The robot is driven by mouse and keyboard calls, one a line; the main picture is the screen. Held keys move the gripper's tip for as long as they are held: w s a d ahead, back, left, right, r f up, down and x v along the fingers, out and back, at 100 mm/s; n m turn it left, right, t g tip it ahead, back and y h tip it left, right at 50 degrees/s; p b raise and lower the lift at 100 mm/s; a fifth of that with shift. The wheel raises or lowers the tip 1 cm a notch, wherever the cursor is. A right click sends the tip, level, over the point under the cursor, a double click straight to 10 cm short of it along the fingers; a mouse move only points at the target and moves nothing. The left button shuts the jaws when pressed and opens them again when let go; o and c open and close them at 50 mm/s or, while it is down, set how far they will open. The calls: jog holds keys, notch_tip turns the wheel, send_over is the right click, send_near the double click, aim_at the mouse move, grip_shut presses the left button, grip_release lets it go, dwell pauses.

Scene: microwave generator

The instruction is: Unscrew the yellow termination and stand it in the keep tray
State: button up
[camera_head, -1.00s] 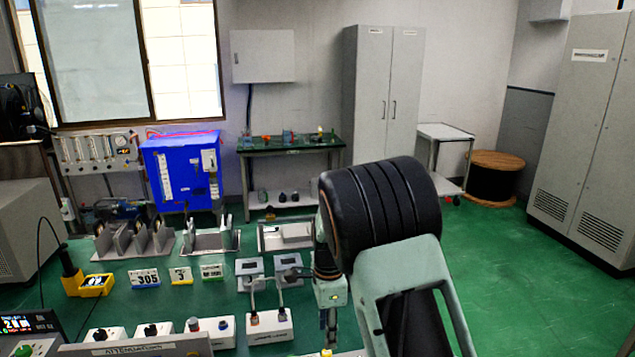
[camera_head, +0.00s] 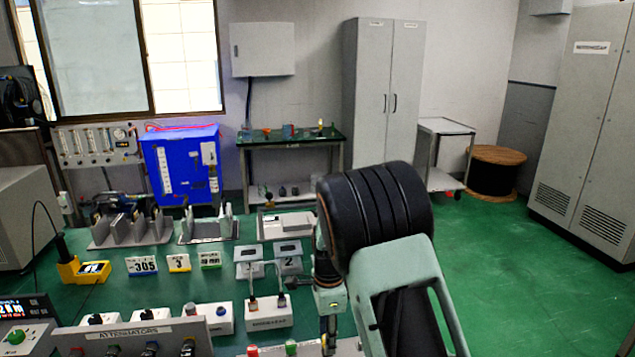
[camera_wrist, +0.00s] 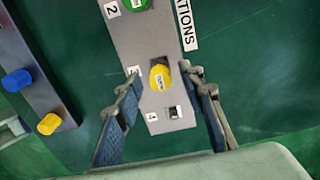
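The yellow termination (camera_wrist: 159,78) is a round knob seen from above in the wrist view, seated on a grey strip (camera_wrist: 150,45) beside the number 3. My gripper (camera_wrist: 160,73) is open, with one finger on each side of the termination and a visible gap on both sides. How high the fingertips are above the strip I cannot tell. In the head view my gripper (camera_head: 328,337) points down at the bottom edge, and the yellow termination is hidden there. A shallow grey tray (camera_head: 268,236) stands farther back; I cannot read whether it is the keep tray.
A green knob (camera_wrist: 136,3) sits at place 2 of the strip, and place 4 holds a small bare connector (camera_wrist: 175,112). An attenuator rack (camera_head: 130,338) with coloured knobs stands to the left. White boxes (camera_head: 268,313) and slotted holders (camera_head: 130,232) occupy the bench behind.

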jog(key=shift+f, duration=0.85)
dwell(0.7)
grip_shut()
jog(key=shift+r, duration=0.15)
jog(key=shift+r+p, duration=2.05)
jog(key=shift+r, duration=0.85)
